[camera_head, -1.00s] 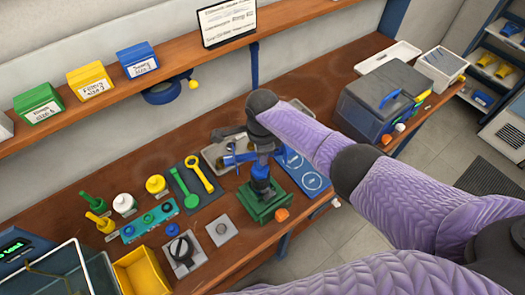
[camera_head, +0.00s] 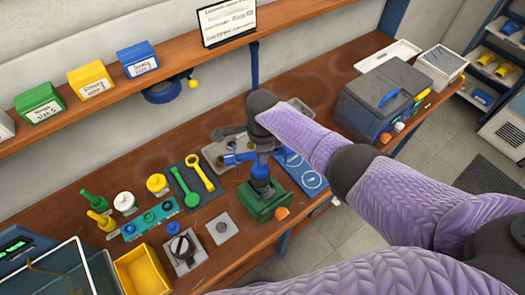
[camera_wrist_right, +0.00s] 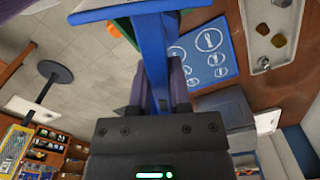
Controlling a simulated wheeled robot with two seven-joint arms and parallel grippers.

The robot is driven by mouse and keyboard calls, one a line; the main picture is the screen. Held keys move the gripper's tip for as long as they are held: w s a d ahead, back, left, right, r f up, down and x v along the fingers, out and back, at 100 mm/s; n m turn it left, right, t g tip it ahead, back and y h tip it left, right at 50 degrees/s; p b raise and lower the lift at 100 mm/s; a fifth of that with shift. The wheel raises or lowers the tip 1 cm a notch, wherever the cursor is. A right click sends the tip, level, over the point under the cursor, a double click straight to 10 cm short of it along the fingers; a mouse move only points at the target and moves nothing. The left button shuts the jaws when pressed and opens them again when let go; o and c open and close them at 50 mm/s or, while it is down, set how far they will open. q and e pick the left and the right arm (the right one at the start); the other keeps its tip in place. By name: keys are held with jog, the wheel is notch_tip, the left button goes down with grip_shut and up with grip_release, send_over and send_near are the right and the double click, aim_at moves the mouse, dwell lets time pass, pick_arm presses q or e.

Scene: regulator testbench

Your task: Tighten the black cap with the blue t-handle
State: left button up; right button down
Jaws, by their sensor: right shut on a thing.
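My right gripper (camera_head: 258,152) is shut on the blue t-handle (camera_head: 240,157), above the regulator on the green base (camera_head: 264,204). In the right wrist view the t-handle (camera_wrist_right: 152,50) lies between the two fingers, its crossbar toward the top edge. In the head view a dark part, perhaps the black cap, shows under the gripper on top of the blue body (camera_head: 261,184). The gripper and handle mostly cover it, and I cannot tell how the handle meets it. My left gripper is not in view.
An orange knob (camera_head: 282,212) sits at the base's front. A blue mat (camera_head: 305,172) and a metal tray (camera_head: 215,155) lie close behind. Left are a dark mat with green and yellow tools (camera_head: 192,180), a grey plate (camera_head: 223,228) and a yellow bin (camera_head: 143,272).

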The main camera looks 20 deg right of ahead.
jog(key=shift+r+m+p, duration=0.1)
jog(key=shift+m+p, duration=0.45)
jog(key=shift+m, duration=0.15)
jog(key=shift+a+m+p, duration=0.1)
jog(key=shift+m+p, duration=0.3)
jog(key=shift+m, duration=0.4)
jog(key=shift+s+m+p, duration=0.1)
jog(key=shift+m+p, duration=0.4)
jog(key=shift+m, duration=0.2)
jog(key=shift+m, duration=0.3)
jog(key=shift+m+p, duration=0.3)
jog(key=shift+m, duration=0.3)
